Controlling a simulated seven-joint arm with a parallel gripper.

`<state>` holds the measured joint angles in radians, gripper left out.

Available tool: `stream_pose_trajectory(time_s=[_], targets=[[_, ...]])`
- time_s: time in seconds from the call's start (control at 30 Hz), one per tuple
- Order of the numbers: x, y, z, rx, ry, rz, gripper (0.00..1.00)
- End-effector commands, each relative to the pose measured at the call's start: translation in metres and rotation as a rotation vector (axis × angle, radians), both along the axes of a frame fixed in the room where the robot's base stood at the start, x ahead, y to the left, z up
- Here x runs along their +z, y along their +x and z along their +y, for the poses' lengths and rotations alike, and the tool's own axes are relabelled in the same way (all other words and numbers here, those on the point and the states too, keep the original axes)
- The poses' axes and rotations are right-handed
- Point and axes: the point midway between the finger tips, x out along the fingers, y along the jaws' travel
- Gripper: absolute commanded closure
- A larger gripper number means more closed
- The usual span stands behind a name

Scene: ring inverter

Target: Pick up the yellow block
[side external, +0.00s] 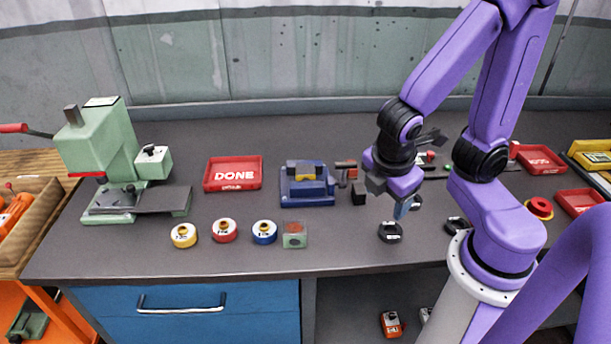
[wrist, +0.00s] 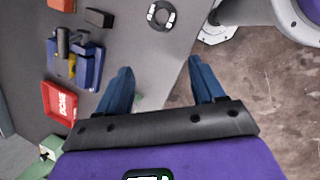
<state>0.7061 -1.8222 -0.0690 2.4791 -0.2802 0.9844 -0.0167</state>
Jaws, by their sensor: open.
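A small yellow block (side external: 306,177) sits in a blue fixture (side external: 307,198) at the middle of the bench. Dark grey parts of the fixture partly cover it. In the wrist view the yellow block (wrist: 72,66) is a thin strip in the blue fixture (wrist: 91,68) at the upper left. My gripper (side external: 404,206) is to the right of the fixture, above the bench near its front edge. In the wrist view the blue fingers of my gripper (wrist: 160,70) are spread apart with nothing between them. The block lies well outside them, to the left.
A red DONE tray (side external: 233,174) and a green press (side external: 110,155) stand left of the fixture. Yellow (side external: 184,235), red (side external: 224,231) and blue (side external: 264,232) rings lie in front. A dark ring (side external: 390,232) lies below my gripper. A black block (side external: 359,193) stands right of the fixture.

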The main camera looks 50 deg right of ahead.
Motion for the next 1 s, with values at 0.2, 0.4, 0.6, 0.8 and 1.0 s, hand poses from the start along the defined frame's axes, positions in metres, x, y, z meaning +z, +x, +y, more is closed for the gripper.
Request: stream_pose_trajectory(time_s=[0.2, 0.4, 0.6, 0.8, 1.0], targets=[[-0.02, 0.056, -0.003, 0.275, -0.376, -0.042, 0.32], [-0.033, 0.103, 0.011, 0.548, -0.678, -0.067, 0.32], [-0.046, 0.134, 0.034, 0.771, -0.877, -0.082, 0.32], [-0.052, 0.146, 0.042, 0.857, -0.944, -0.087, 0.32], [-0.063, 0.164, 0.024, 0.856, -0.945, -0.084, 0.32]])
